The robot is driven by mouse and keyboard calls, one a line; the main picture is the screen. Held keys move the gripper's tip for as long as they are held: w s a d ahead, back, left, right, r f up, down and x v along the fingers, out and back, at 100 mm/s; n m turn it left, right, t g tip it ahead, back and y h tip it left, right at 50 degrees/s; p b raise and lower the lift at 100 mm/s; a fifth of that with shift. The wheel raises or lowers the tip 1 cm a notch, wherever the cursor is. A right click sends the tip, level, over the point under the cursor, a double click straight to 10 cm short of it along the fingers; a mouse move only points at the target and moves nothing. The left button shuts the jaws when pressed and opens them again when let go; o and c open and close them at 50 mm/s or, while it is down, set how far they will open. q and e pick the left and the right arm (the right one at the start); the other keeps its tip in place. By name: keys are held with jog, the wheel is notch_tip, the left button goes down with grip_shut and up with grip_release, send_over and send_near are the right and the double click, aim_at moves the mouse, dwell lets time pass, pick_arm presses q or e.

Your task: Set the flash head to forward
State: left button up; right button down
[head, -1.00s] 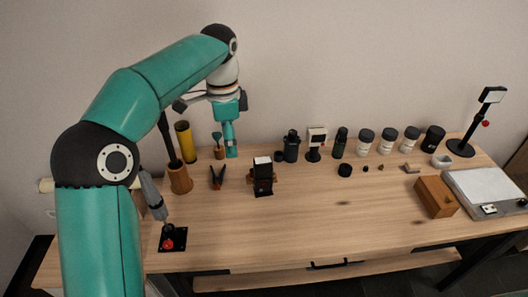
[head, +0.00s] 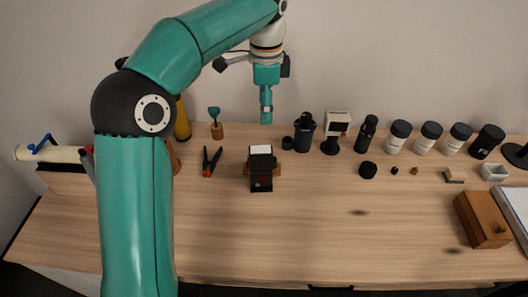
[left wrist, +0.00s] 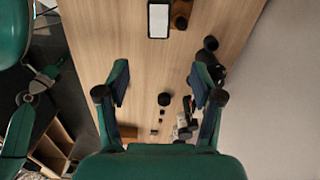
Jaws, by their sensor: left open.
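The flash (head: 261,184) is a black upright unit in a small wooden holder, near the middle of the table. Its head (head: 261,151) has a pale panel that shows on the top side in the head view. In the left wrist view the pale panel of the head (left wrist: 158,20) faces the camera at the top edge. My left gripper (head: 266,117) is above and beyond the flash, apart from it, seen edge-on. In the left wrist view its two fingers (left wrist: 158,88) are spread with nothing between them. My right gripper is not in view.
Orange-handled pliers (head: 211,162) lie left of the flash. A dark bottle (head: 305,132), a white-headed device (head: 335,131) and several jars stand along the back. A wooden box (head: 482,220) is at right. The table front is clear.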

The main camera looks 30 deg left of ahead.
aim_at(262, 167)
pick_arm(q)
jog(key=f, duration=1)
jog(key=s+a+f+b, duration=0.1)
jog(key=f, duration=0.4)
jog(key=shift+f, duration=0.25)
jog(key=shift+c, duration=0.2)
